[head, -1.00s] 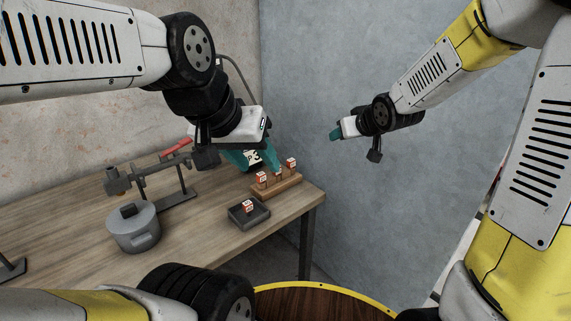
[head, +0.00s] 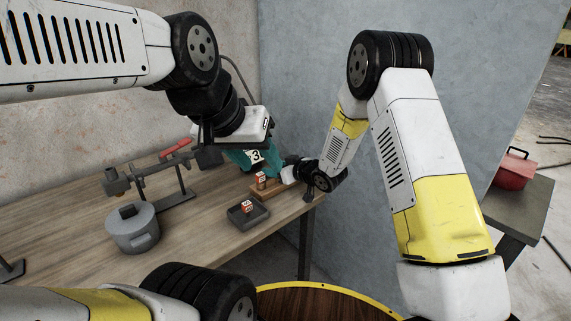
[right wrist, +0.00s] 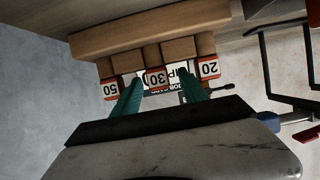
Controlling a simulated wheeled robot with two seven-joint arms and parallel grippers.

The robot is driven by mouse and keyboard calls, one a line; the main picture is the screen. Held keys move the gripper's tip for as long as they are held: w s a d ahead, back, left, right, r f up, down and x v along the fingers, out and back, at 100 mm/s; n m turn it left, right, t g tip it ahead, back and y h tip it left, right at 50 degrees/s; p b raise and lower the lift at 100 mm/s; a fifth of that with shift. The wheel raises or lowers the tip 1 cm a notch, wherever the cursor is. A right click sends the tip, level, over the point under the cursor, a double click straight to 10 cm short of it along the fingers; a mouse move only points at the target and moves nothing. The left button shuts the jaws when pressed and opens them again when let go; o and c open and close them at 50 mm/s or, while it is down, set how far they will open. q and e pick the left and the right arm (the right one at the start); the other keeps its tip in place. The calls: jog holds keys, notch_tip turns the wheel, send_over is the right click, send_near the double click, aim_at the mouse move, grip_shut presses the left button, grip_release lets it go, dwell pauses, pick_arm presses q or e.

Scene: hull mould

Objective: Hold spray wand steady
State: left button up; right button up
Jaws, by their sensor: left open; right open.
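I cannot make out a spray wand in either view. My left gripper (head: 246,158) has teal fingers and is open above the back of the bench, beside a white card marked 3 (head: 256,157). My right gripper (right wrist: 158,95) is open; in the head view its white hand covers the right end of a wooden rack (head: 262,192). In the right wrist view the rack (right wrist: 140,27) holds blocks labelled 50 (right wrist: 110,89), 30 (right wrist: 156,78) and 20 (right wrist: 209,68). The 30 block lies between the teal fingers; I cannot tell whether they touch it.
A dark tray (head: 236,220) with one labelled block (head: 247,206) sits on the wooden bench (head: 190,245). A grey lidded pot (head: 133,236) and a dark beam device (head: 150,180) stand to the left. A blue-grey wall (head: 300,80) rises behind. A red pot (head: 514,170) is far right.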

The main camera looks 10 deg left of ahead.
jog(key=x, duration=0.3)
jog(key=shift+a+f, duration=0.1)
jog(key=shift+f, duration=0.05)
jog(key=shift+c, duration=0.4)
grip_shut()
